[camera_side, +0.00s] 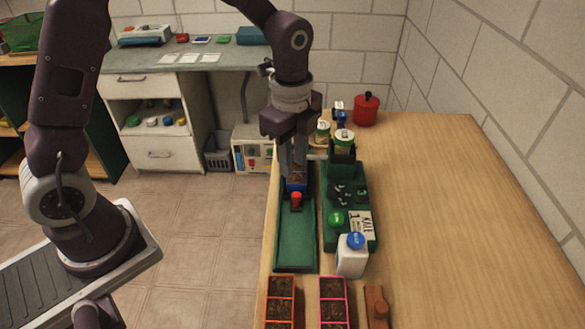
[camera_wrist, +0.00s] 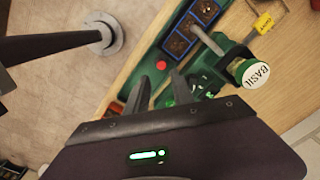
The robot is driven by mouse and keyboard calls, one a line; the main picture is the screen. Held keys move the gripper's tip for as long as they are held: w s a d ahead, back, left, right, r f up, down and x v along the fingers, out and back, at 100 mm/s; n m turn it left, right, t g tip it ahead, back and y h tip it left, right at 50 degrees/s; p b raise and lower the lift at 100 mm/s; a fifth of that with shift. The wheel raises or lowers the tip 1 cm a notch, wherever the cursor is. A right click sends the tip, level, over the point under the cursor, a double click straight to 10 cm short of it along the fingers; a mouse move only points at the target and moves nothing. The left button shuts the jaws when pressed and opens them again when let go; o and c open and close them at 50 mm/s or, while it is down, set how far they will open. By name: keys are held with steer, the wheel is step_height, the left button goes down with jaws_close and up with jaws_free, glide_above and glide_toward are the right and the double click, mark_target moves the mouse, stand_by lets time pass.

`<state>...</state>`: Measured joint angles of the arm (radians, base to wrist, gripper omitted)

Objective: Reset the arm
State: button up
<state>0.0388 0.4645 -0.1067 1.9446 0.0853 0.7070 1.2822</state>
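My gripper (camera_side: 293,168) points down over the far part of the green strip on the wooden bench in the side view. In the wrist view its two dark fingers (camera_wrist: 160,78) stand apart with nothing between them. A blue-edged seedling tray with soil cells (camera_wrist: 190,32) lies beyond the fingertips in the wrist view. In the side view the blue tray (camera_side: 296,186) is largely hidden behind my fingers. Whether the fingers touch it cannot be told. A red knob (camera_side: 296,198) stands on the green strip (camera_side: 296,240) just in front of the tray.
A green organiser (camera_side: 328,232) right of the strip holds small parts and a KALE card (camera_side: 361,226). A jar labelled BASIL (camera_wrist: 256,74), a white blue-capped bottle (camera_side: 351,258), a red pot (camera_side: 366,110) and orange and pink trays (camera_side: 333,289) stand around. The bench's right side is clear.

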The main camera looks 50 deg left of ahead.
steer(key=s+a+r+n+t, duration=0.3)
steer(key=s+r+n, duration=0.6)
steer(key=s+r, duration=0.3)
steer(key=s+a+r+n+t, duration=0.1)
steer(key=s+r+n+t, duration=0.1)
steer(key=s+n, duration=0.6)
steer(key=shift+s+r, duration=0.35)
steer(key=shift+r, duration=0.1)
